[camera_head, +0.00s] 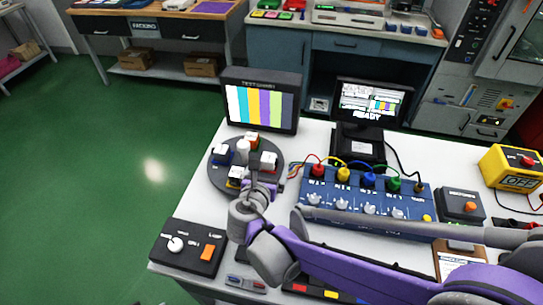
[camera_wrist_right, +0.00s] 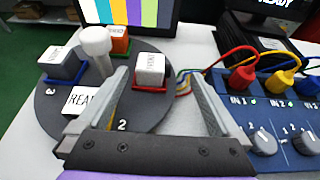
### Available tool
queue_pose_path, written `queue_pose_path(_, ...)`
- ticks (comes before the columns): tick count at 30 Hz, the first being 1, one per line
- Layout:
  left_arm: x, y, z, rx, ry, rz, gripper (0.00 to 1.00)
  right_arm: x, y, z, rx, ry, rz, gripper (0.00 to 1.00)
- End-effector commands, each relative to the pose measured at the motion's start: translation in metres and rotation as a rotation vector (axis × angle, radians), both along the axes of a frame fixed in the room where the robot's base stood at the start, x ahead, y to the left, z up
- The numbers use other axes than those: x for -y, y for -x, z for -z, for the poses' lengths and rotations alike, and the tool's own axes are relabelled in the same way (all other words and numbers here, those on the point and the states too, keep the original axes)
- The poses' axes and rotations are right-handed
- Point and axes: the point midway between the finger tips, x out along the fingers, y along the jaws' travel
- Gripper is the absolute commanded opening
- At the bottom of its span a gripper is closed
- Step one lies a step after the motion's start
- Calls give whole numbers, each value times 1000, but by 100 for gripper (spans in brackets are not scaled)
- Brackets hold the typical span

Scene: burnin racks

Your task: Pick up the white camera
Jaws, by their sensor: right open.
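A white cube-shaped camera (camera_wrist_right: 150,66) with a printed label sits in a red holder on the dark round turntable (camera_wrist_right: 165,115). In the head view the white camera (camera_head: 269,158) is on the turntable's right side. My right gripper (camera_wrist_right: 158,82) is open. In the wrist view the camera lies beyond its fingertips, between their lines, and the gripper holds nothing. In the head view the right gripper (camera_head: 257,177) is at the turntable's front edge, and the wrist partly hides the fingers. My left gripper is not in view.
A color-bar monitor (camera_head: 260,103) stands behind. A blue knob panel (camera_head: 360,190) with cables is to the right.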

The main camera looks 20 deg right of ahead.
Motion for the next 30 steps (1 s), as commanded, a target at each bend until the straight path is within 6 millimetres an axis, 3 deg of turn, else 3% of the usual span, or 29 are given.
queue_pose_path(3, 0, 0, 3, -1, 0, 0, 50, 13, -16, 9, 1, 1, 5, 100)
queue_pose_path(11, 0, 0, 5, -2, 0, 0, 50, 25, -33, 17, 0, 0, 1, 100)
queue_pose_path(20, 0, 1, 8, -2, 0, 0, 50, 45, -66, 32, 0, 0, 2, 100)
queue_pose_path(30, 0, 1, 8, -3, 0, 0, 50, 49, -71, 34, 1, -1, 0, 98)
